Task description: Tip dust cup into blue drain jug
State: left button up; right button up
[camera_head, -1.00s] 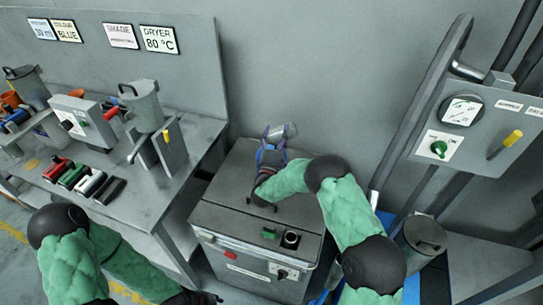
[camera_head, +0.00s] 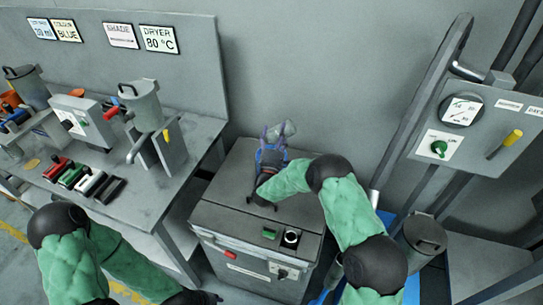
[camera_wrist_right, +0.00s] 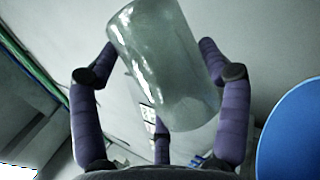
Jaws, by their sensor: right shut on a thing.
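My right gripper (camera_head: 274,140) is above the back of the grey machine top and is shut on a clear cup (camera_head: 281,129). In the right wrist view the clear, greyish cup (camera_wrist_right: 165,60) is tilted between the purple fingers (camera_wrist_right: 160,95), with its wider body showing. I cannot make out any dust in it. A smooth blue rounded thing (camera_wrist_right: 292,130) fills the right edge of that view; I cannot tell whether it is the blue drain jug. My left gripper (camera_head: 205,298) is at the bottom edge of the head view, partly cut off; its fingers are unclear.
The grey machine (camera_head: 225,220) has a green button and a round opening (camera_head: 291,237) on top. A workbench (camera_head: 140,200) with a grey jug (camera_head: 142,103) and coloured handles stands at left. A control panel (camera_head: 480,125) is at right, with a lidded bin (camera_head: 424,238) below.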

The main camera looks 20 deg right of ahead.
jog(key=shift+w+a+n+t+y, duration=0.1)
jog(key=shift+a+n+t+y, duration=0.15)
jog(key=shift+n+y, duration=0.35)
jog(key=shift+w+a+n+t+y, duration=0.15)
jog(key=shift+n+t+y, duration=0.15)
jog(key=shift+n, duration=0.6)
dwell(0.8)
jog(key=shift+s, duration=0.1)
